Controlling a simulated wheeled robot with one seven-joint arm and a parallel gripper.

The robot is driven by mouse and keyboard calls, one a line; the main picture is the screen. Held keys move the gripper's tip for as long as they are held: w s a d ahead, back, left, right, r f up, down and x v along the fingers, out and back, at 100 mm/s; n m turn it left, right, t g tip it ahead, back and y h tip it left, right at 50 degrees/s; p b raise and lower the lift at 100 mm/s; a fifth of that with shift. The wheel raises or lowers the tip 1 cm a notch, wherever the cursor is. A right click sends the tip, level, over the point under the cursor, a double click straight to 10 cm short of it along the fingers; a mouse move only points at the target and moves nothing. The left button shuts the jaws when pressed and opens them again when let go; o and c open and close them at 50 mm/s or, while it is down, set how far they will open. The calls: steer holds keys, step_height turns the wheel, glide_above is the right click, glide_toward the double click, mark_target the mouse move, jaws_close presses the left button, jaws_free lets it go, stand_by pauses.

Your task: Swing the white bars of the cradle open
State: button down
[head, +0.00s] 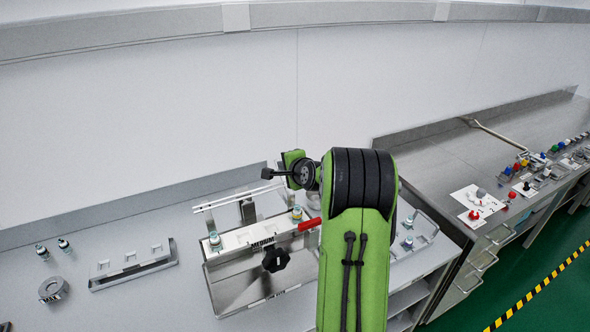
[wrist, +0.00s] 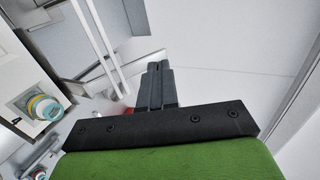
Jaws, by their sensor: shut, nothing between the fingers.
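The cradle is a steel tray (head: 222,291) with a white labelled crosspiece (head: 243,239), a black knob (head: 275,258) and a red handle (head: 309,225). Two parallel white bars (head: 238,197) run along its back, above the crosspiece; they also show in the wrist view (wrist: 100,45). My gripper (head: 268,174) is shut and empty, above the right end of the bars. In the wrist view its fingers (wrist: 155,85) lie just right of the bars; contact cannot be told. My arm hides the cradle's right side.
Small bottles (head: 215,241) (head: 297,213) sit at the crosspiece; one also shows in the wrist view (wrist: 43,107). A steel rack (head: 133,267), loose bottles (head: 64,245) and a round grey part (head: 53,289) stand at left. The wall rises close behind. A second bench (head: 440,160) stands right.

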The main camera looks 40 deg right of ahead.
steer(key=shift+b+x, duration=0.75)
steer(key=shift+x, duration=1.05)
steer(key=shift+f, duration=0.1)
